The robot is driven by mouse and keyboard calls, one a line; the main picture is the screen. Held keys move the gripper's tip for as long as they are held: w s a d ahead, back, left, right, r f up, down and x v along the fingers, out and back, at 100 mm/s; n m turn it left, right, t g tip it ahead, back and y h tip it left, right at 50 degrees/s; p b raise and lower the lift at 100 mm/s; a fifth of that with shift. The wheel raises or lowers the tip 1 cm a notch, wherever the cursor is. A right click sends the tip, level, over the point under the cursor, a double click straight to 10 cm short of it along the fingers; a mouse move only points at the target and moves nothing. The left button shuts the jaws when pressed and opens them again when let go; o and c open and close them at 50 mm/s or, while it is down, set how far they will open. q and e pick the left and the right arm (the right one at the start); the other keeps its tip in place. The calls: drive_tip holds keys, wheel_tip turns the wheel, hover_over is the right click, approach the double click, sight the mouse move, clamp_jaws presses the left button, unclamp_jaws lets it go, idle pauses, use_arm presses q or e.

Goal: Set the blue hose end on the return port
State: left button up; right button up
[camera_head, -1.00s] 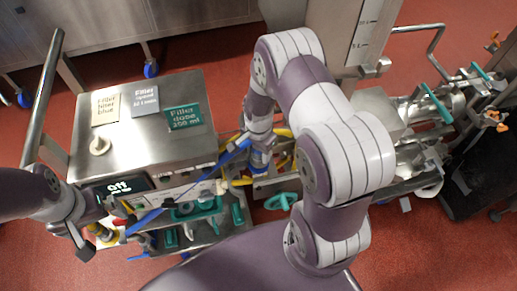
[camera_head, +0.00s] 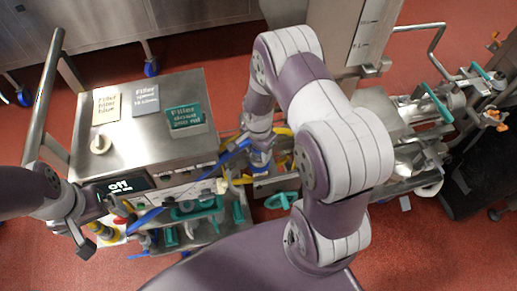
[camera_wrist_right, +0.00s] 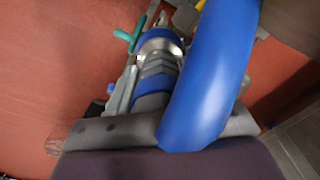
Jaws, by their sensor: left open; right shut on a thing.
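My right gripper (camera_head: 262,160) is at the right side of the filler, partly hidden by its own arm. It is shut on the blue hose end (camera_wrist_right: 158,68), a grey ribbed fitting with blue bands, seen beyond the finger bar in the right wrist view. The blue hose (camera_wrist_right: 215,70) curves large across that view and also shows in the head view (camera_head: 236,149). I cannot make out the return port for certain, nor whether the hose end touches it. My left gripper (camera_head: 100,228) is open at the filler's front left, near a yellow and red fitting.
The steel filler box (camera_head: 150,125) carries labels, a knob and an "Off" display (camera_head: 124,186). A green handwheel (camera_head: 281,200) lies right of its lower shelf. Pipework with green handles (camera_head: 437,103) stands at the right.

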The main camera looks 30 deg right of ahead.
drive_tip(key=shift+f+b, duration=0.55)
drive_tip(key=shift+f, duration=0.2)
drive_tip(key=shift+f, duration=0.25)
drive_tip(key=o, duration=1.7)
wheel_tip(320, 180, up, 7)
drive_tip(key=p, duration=0.6)
drive_tip(key=shift+r, duration=0.1)
